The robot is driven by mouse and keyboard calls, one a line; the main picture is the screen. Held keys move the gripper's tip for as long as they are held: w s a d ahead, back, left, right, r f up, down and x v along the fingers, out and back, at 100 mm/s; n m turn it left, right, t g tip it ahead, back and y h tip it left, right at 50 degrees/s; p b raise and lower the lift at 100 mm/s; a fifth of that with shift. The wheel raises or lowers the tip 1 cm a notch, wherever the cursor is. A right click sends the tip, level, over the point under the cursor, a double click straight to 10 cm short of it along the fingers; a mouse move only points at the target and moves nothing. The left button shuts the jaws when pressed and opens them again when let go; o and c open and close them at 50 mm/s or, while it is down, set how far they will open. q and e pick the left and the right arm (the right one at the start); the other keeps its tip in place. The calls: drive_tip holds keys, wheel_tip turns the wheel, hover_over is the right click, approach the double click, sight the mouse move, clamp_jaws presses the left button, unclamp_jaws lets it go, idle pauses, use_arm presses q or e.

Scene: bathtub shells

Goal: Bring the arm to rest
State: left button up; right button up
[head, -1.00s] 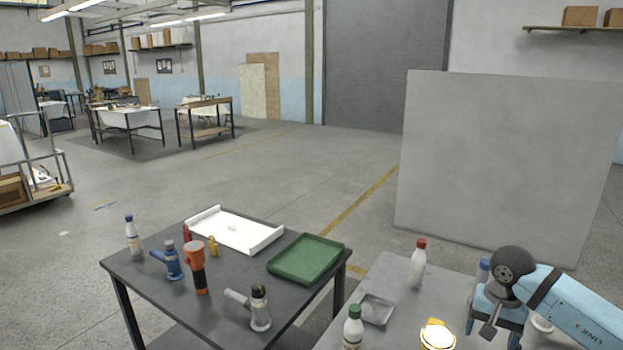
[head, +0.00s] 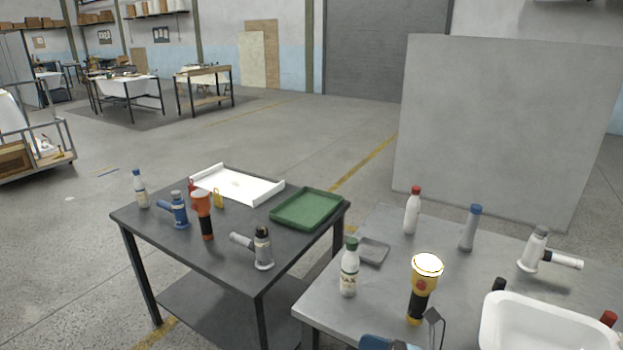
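A small part of my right arm, a light-blue piece (head: 385,342), shows at the bottom edge, in front of the right table (head: 335,310). A thin dark grey piece of my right gripper (head: 435,326) stands beside the yellow and black flashlight (head: 417,292). I cannot tell whether it touches the flashlight. Most of this gripper is cut off by the frame, so its opening is hidden. My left gripper is not in view.
The right table holds a green-capped bottle (head: 348,268), a red-capped bottle (head: 412,210), a blue-capped bottle (head: 469,228), a grey tray (head: 373,251), a silver tool (head: 537,249) and a white tub (head: 540,325). The left table (head: 180,252) carries a green tray (head: 308,209), a white tray (head: 237,185) and several tools.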

drive_tip(key=s+d+f+n+t+h+b, duration=0.2)
drive_tip(key=s+d+f+n+h, duration=0.2)
drive_tip(key=s+f+n+h, duration=0.7)
drive_tip(key=s+d+f+n+t+h+b, duration=0.25)
drive_tip(key=s+d+f+n+h, duration=0.2)
drive_tip(key=f+n, duration=1.25)
wheel_tip(320, 180, up, 17)
drive_tip(key=n+p, duration=0.2)
drive_tip(key=p, duration=1.5)
drive_tip(key=shift+s+d+n, duration=0.15)
drive_tip(key=shift+d+n, duration=0.15)
drive_tip(key=shift+d, duration=0.15)
